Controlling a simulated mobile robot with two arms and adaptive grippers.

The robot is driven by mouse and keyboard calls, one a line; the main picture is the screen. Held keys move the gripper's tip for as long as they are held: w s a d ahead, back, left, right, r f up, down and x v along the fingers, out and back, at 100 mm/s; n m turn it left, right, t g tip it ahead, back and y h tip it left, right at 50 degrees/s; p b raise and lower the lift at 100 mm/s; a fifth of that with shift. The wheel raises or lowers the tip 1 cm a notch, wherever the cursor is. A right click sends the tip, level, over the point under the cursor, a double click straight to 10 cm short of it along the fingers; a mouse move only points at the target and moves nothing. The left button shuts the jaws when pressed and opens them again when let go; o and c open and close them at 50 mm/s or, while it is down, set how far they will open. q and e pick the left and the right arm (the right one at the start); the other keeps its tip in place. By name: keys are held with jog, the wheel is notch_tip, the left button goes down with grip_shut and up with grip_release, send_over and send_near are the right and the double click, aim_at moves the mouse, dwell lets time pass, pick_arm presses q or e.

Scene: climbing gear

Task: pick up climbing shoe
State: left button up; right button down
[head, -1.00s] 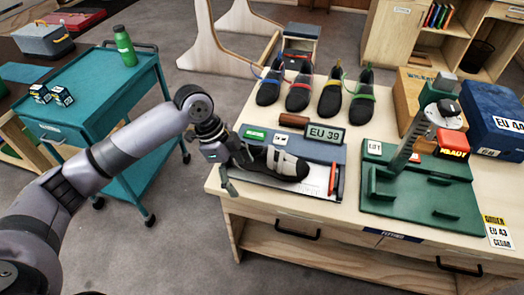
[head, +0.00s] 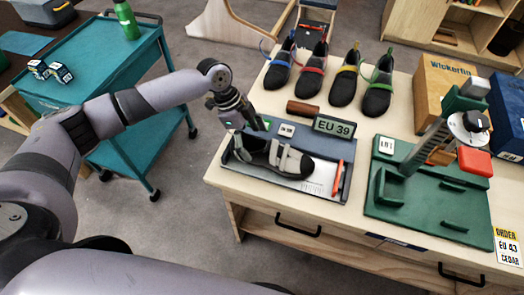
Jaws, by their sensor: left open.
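A dark climbing shoe with pale straps (head: 279,158) lies on its side or sole, I cannot tell which, in the blue-grey measuring tray (head: 333,200) near the table's front left. A display reading EU 39 (head: 334,127) stands at the tray's back edge. Several dark shoes stand in a row behind, with blue, red (head: 312,70), yellow (head: 345,74) and green (head: 379,86) trim. My left gripper (head: 250,121) is open, above and behind the heel end of the strapped shoe; its fingertips are partly hard to make out. My right gripper is not in view.
A green fixture with an upright post (head: 426,205) takes up the table's right side, beside a wooden box (head: 441,98) and a blue box (head: 507,110). A teal cart (head: 103,85) stands left of the table.

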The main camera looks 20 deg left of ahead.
aim_at(262, 154)
pick_arm(q)
jog(key=shift+s+d+f, duration=0.1)
jog(key=shift+d+f, duration=0.15)
jog(key=shift+f, duration=0.25)
jog(key=shift+d+f+p, duration=0.2)
jog(key=shift+f+p, duration=0.1)
jog(key=p+x, duration=0.1)
jog(key=x, duration=0.2)
jog(key=shift+d+f, duration=0.25)
jog(key=shift+d, duration=0.05)
jog(key=shift+d+f, duration=0.1)
jog(key=shift+f, duration=0.3)
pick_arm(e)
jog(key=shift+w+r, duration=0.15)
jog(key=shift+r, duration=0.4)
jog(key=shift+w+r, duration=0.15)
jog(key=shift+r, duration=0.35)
pick_arm(q)
jog(key=c, duration=1.5)
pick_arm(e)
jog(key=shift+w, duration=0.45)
